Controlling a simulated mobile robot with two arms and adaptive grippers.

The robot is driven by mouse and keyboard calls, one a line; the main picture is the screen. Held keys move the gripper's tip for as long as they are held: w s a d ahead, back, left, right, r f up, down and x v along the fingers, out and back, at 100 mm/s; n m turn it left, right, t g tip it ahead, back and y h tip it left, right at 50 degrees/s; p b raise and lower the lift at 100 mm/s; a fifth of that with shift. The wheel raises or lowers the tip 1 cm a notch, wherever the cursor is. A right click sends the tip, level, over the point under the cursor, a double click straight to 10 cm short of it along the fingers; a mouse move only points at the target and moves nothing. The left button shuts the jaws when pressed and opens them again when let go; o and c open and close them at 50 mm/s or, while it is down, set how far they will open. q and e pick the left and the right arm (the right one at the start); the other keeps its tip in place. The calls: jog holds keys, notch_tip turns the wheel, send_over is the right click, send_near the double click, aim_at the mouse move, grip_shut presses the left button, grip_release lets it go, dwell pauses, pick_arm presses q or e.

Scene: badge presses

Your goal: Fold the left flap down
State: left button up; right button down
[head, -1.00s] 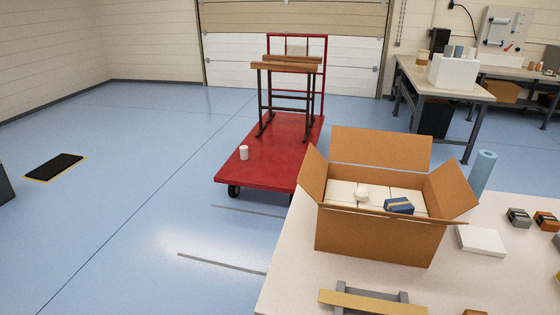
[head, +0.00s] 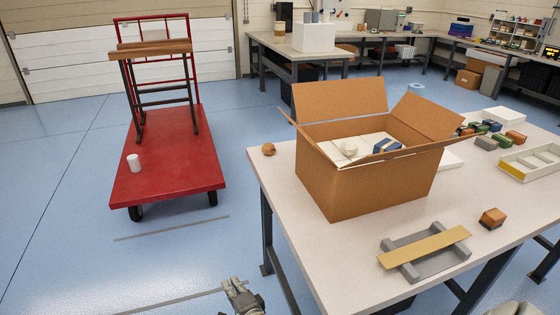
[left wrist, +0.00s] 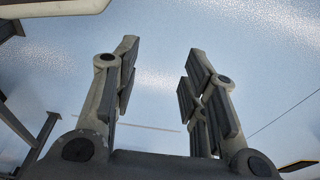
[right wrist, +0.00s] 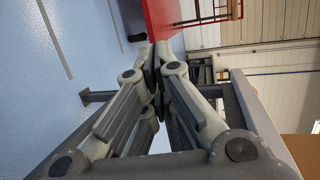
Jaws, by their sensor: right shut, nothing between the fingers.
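The open cardboard box (head: 385,185) stands on the white table. Its left flap (head: 297,130) stands up at the box's left side, seen nearly edge-on. The back flap (head: 340,100) stands up, the right flap (head: 428,116) leans outward, and the front flap shows only as a thin edge. White packs, a pale round item and a blue packet (head: 387,146) lie inside. My right gripper (head: 232,283) is shut and empty, left of the table's front edge and apart from the box. It also shows in the right wrist view (right wrist: 155,60). My left gripper (left wrist: 160,60) is open and empty over floor.
A grey stand with a tan strip (head: 425,247) lies in front of the box. An orange-brown block (head: 492,218), small blocks and a white tray (head: 535,163) are to the right. A small brown item (head: 268,149) sits at the left table edge. A red cart (head: 170,165) stands left.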

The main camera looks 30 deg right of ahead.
jog(key=w+d+r+m+t+h+b, duration=0.3)
jog(key=w+r+m+b, duration=0.1)
jog(key=r+m, duration=0.45)
jog(key=w+d+r+m+t+h+b, duration=0.2)
jog(key=w+d+r+m+h+b, duration=0.15)
jog(key=r+m, duration=0.45)
pick_arm(q)
jog(key=w+r+t+b, duration=0.1)
jog(key=w+r+b, duration=0.4)
jog(key=r+b, duration=0.25)
pick_arm(e)
jog(key=s+d+r+m+g+h, duration=0.2)
jog(key=d+r+m+h, duration=0.2)
jog(key=r+m+h, duration=0.5)
jog(key=s+d+r+m+g+h, duration=0.3)
jog(key=r+m, duration=0.4)
jog(key=m, duration=0.6)
pick_arm(q)
notch_tip(320, 180, down, 10)
jog(key=p, duration=0.2)
jog(key=shift+s+d+p, duration=0.25)
jog(key=shift+d+p, duration=0.05)
jog(key=shift+p, duration=0.05)
pick_arm(e)
jog(key=s+d+x, duration=0.1)
jog(key=x, duration=1.3)
jog(key=shift+s+y, duration=0.2)
jog(key=shift+y, duration=0.15)
jog(key=shift+r, duration=0.1)
